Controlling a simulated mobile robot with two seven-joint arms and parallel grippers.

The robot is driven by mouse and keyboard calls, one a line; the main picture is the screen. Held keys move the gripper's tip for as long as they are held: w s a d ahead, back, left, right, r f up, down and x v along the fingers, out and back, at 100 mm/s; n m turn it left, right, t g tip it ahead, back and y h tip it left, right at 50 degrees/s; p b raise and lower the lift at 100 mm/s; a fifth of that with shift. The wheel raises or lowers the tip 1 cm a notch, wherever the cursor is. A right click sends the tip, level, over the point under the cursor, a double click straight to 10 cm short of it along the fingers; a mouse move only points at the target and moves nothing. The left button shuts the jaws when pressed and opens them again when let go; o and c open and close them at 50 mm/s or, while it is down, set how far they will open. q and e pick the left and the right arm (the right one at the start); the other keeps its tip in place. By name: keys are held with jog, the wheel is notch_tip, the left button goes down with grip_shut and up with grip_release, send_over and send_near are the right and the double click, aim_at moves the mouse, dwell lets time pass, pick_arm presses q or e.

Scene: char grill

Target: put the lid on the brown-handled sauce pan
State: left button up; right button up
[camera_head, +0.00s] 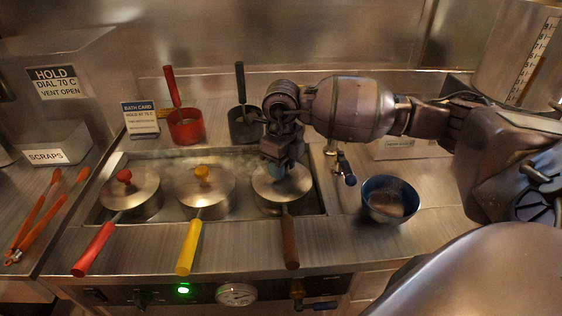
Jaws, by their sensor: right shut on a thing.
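The brown-handled sauce pan (290,240) sits at the right of the sunken steaming well, its handle pointing toward the front. A round steel lid (298,187) covers its top. I cannot tell whether the lid rests fully on the rim or is slightly above it. My right gripper (277,172) reaches in from the right, points down at the lid's middle and is shut on the lid, hiding its knob. My left gripper is not in view.
Lidded pans with a red handle (95,248) and a yellow handle (189,247) stand to the left in the well. A blue bowl (390,199) is at the right. A red pot (186,128) and a dark pot (243,125) stand behind. Orange tongs (37,220) lie far left.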

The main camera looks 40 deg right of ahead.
jog(key=o, duration=1)
jog(key=shift+o, duration=0.2)
notch_tip(320, 180, up, 18)
jog(key=p, duration=0.4)
jog(key=shift+f, duration=0.15)
dwell(0.4)
